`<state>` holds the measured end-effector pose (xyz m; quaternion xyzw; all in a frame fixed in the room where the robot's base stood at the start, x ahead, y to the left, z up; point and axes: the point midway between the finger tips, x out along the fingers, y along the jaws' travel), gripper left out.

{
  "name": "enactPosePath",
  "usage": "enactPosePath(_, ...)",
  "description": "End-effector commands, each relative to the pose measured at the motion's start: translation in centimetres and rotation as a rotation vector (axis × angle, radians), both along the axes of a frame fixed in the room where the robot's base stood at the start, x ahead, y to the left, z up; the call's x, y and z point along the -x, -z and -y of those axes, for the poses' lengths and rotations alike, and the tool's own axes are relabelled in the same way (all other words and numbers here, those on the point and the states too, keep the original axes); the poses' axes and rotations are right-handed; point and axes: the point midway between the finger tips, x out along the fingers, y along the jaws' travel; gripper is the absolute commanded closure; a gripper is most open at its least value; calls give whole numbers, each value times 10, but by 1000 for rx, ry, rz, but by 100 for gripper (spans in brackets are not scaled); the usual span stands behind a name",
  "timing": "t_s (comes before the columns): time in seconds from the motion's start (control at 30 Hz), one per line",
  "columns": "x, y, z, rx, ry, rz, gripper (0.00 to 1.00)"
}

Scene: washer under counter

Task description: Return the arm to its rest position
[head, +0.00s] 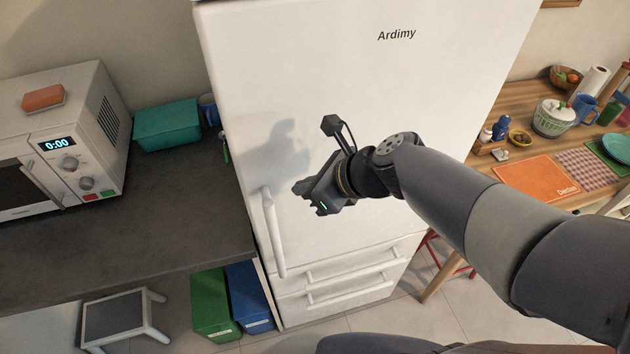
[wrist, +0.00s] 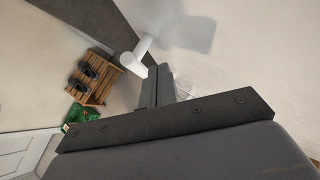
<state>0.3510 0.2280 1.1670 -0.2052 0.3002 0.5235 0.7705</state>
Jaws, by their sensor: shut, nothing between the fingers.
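My arm reaches in from the right in the head view, with my gripper (head: 308,198) in front of the white fridge (head: 300,70) door, to the right of its vertical handle (head: 273,235). The gripper is shut and empty. In the wrist view the closed fingers of my gripper (wrist: 158,88) show close to a white handle end (wrist: 143,48). I cannot tell whether the gripper touches the door. The fridge door and the drawers (head: 340,285) below it look closed.
A dark counter (head: 170,215) with a microwave (head: 60,140) and teal box (head: 167,127) stands left. Green (head: 212,305) and blue (head: 250,297) bins and a stool (head: 118,318) are below. A wooden table (head: 510,90) with dishes stands right. Room is free before the fridge.

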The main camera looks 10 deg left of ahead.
Motion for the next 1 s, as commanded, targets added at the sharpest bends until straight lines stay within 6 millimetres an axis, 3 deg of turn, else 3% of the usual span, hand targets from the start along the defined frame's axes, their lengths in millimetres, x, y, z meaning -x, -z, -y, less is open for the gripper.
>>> enactPosePath(0.2,9,-17,20,1,-1,-1,100)
enactPosePath(0.4,13,-22,25,3,-3,-6,100)
enactPosePath(0.77,13,-20,24,4,-5,-7,100)
enactPosePath(1.0,6,-4,7,4,-7,-11,100)
